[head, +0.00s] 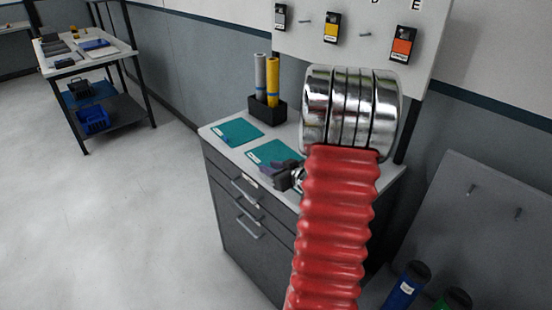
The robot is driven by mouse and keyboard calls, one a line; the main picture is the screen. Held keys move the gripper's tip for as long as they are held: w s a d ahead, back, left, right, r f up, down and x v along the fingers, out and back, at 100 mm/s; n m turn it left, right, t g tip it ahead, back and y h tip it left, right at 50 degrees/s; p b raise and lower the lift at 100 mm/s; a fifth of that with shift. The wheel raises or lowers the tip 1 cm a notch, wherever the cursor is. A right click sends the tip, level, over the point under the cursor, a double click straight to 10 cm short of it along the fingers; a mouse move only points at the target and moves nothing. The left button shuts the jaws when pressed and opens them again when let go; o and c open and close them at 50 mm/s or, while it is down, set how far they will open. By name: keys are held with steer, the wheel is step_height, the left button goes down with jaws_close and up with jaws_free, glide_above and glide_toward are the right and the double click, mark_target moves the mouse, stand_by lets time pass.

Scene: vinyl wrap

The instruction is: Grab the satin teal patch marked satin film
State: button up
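Two flat teal patches lie on the light top of a dark drawer cabinet. One patch (234,132) is at the left of the top; the other patch (274,151) is nearer the middle. Each has a small white label, too small to read, so I cannot tell which one is marked satin film. My gripper (274,173) is dark and small in the head view, close to the near edge of the second patch and partly overlapping it. I cannot tell whether it touches the patch or is open. My red arm and its chrome rings hide the right part of the cabinet top.
A black holder (267,110) with a grey roll and a yellow roll stands at the back of the cabinet (222,187). A pegboard with small hanging packs (402,43) is behind. A cart (100,58) stands at the far left. The floor (110,220) at left is clear.

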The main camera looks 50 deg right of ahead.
steer(key=shift+x, duration=1.3)
steer(key=shift+c, duration=0.6)
jaws_close()
